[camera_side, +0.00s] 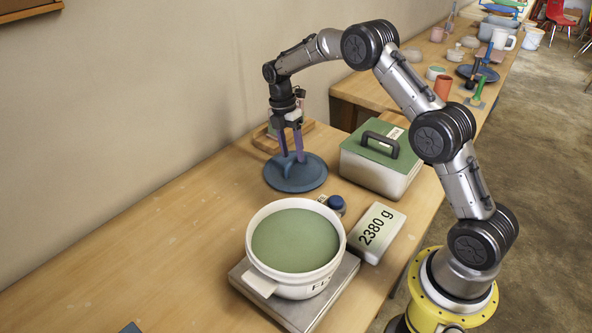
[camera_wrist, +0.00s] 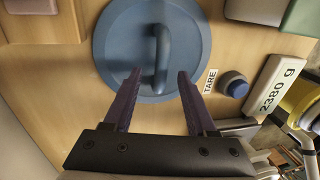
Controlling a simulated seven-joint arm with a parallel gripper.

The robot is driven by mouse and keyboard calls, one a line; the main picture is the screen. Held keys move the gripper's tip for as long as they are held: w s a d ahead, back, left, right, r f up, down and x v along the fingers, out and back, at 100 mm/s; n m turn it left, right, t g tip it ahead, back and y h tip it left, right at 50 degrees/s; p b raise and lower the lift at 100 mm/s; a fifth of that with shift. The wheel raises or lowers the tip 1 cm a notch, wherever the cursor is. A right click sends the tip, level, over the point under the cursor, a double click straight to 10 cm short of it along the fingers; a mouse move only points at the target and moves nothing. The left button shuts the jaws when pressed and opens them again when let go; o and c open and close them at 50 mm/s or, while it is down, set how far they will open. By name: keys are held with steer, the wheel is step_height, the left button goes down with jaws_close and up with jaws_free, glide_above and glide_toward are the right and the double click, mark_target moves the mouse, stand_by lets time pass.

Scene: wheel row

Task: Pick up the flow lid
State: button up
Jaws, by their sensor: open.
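The flow lid (camera_side: 309,182) is a round blue disc with a raised loop handle, lying flat on the wooden table. In the wrist view the lid (camera_wrist: 112,42) fills the upper middle, with its handle (camera_wrist: 161,55) upright in the picture. My gripper (camera_side: 292,158) is above the lid, pointing down. Its two purple fingers are open, and in the wrist view the gripper (camera_wrist: 159,75) has one finger on each side of the handle's lower end. Nothing is held. I cannot tell whether the fingers touch the lid.
A white bucket of green glaze (camera_side: 296,240) stands on a scale (camera_side: 318,306) in front. A "2380 g" display (camera_side: 377,233) and blue knob (camera_side: 337,203) are beside it. A green-lidded box (camera_side: 382,165) stands right of the lid.

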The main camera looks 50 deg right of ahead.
mark_target(294, 158)
steer(key=f, duration=0.3)
steer(key=shift+s+f, duration=0.15)
steer(key=shift+s, duration=0.25)
jaws_close()
